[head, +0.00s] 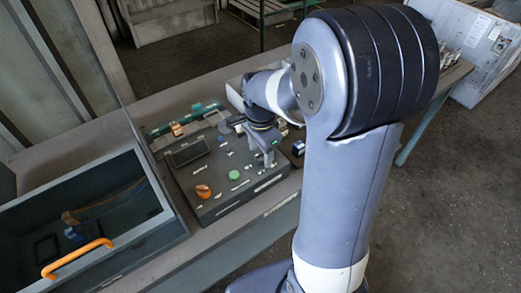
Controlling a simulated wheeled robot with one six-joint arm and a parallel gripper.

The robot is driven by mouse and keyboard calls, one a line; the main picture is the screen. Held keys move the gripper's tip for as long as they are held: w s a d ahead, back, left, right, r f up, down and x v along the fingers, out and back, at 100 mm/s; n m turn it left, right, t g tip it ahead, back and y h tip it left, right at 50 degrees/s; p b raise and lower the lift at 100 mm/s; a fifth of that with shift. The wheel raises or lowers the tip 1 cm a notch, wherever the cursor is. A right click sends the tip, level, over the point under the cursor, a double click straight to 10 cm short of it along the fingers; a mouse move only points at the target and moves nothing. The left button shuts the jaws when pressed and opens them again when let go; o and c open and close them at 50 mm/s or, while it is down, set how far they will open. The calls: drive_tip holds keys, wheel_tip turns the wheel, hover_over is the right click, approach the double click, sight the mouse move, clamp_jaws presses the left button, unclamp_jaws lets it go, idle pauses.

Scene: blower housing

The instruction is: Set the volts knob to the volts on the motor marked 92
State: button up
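A dark grey control box (217,212) sits on the bench with a dark display (188,152), an orange knob (203,191) and a green button (235,175) on top. The labels are too small to read, so I cannot tell which control is the volts knob. My gripper (269,160) points down over the right part of the box, right of the green button. It hides what is under it, and I cannot tell whether its fingers are apart or touching anything. No motor marked 92 can be made out.
An open drawer or bin (150,212) with an orange handle (77,258) is at the left, with small items inside. A teal strip (190,118) with a brass part (177,129) lies behind the box. A small blue-and-white item (298,148) is to its right. A white crate (468,85) stands far right.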

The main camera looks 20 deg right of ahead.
sight(261, 153)
wheel_tip(261, 153, up, 11)
idle(0.7)
drive_tip(key=shift+f, duration=0.25)
wheel_tip(261, 153, down, 11)
drive_tip(key=shift+r, duration=0.15)
idle(0.4)
drive_tip(key=shift+r, duration=0.15)
